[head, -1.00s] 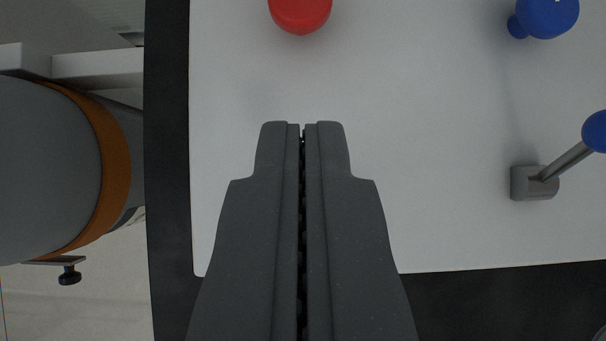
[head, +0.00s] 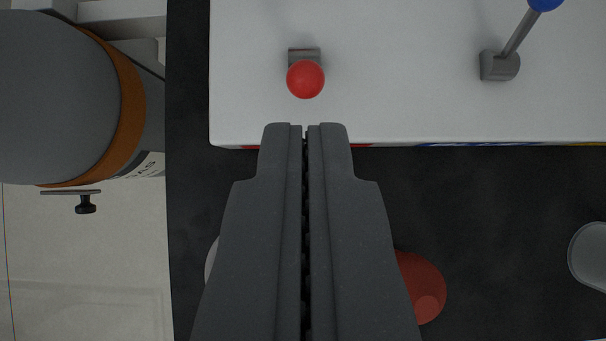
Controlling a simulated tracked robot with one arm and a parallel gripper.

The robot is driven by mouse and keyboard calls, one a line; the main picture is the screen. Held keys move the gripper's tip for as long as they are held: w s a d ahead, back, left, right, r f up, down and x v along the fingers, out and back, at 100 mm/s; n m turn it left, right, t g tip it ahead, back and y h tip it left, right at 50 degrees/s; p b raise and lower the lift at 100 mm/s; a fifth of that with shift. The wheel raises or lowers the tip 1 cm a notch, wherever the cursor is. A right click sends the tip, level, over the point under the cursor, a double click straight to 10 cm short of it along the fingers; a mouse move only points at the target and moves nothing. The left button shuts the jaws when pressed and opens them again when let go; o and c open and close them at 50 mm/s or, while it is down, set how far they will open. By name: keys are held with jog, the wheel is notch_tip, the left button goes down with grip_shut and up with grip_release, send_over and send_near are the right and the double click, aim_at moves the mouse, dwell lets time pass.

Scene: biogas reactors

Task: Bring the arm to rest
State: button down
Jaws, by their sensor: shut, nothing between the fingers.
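My gripper (head: 305,128) is in the lower middle of the head view, pointing up the picture. Its two dark grey fingers are shut together with nothing between them. The fingertips lie over the near edge of a white panel (head: 400,110), just below a red ball knob (head: 305,79) on a small grey base. The tips look apart from the knob. My gripper hides part of the dark surface beneath it.
A blue-knobbed lever on a grey base (head: 499,66) stands on the panel at right. Below the panel is a dark surface (head: 490,200) with a red object (head: 421,288) beside my gripper and a grey round container (head: 590,255) at far right. A grey cylinder with an orange band (head: 128,105) is at left.

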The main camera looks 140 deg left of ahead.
jog(key=shift+s+r, duration=0.1)
jog(key=shift+s, duration=0.35)
notch_tip(320, 180, up, 33)
jog(key=s+t, duration=0.2)
jog(key=t, duration=0.4)
jog(key=s+r+t, duration=0.1)
jog(key=s+r, duration=0.6)
jog(key=r, duration=0.6)
jog(key=shift+s+r+t, duration=0.15)
jog(key=shift+r+t, duration=0.2)
jog(key=shift+t, duration=0.05)
jog(key=shift+f, duration=0.15)
